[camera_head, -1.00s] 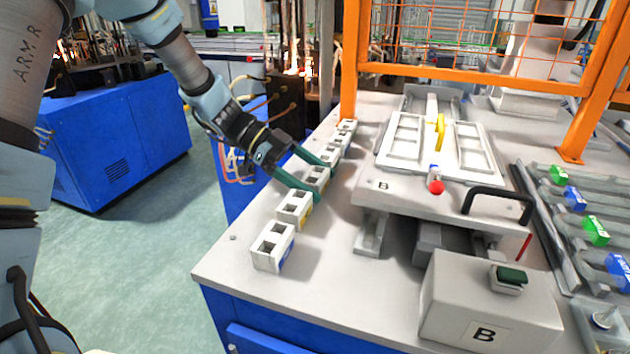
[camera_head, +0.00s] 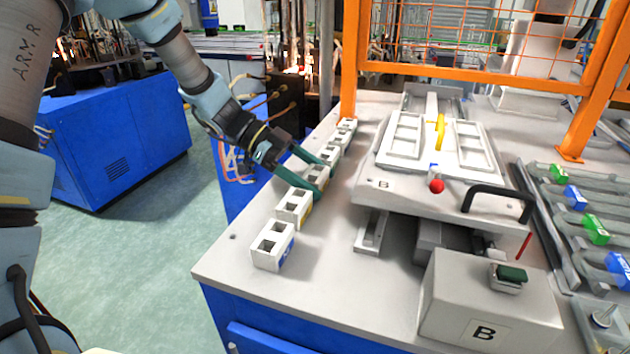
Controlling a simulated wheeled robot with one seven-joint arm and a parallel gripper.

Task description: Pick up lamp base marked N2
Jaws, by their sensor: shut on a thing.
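Several white block-shaped lamp bases with square openings stand in a row along the left side of the grey table. The nearest lamp base (camera_head: 272,246) has a blue label, and the one behind it (camera_head: 294,206) has a yellow label. My gripper (camera_head: 322,176) is shut on the third lamp base from the front (camera_head: 316,178), its green fingers on either side of it. The fingers partly hide this base. I cannot read the N2 mark on any base. The held base appears at table level in the row; I cannot tell whether it touches the table.
A white fixture marked B (camera_head: 405,186) with a black handle (camera_head: 498,200) stands right of the row. An orange fence (camera_head: 480,75) rises behind. A grey box with a green button (camera_head: 490,305) is at front right. The table's front left corner is clear.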

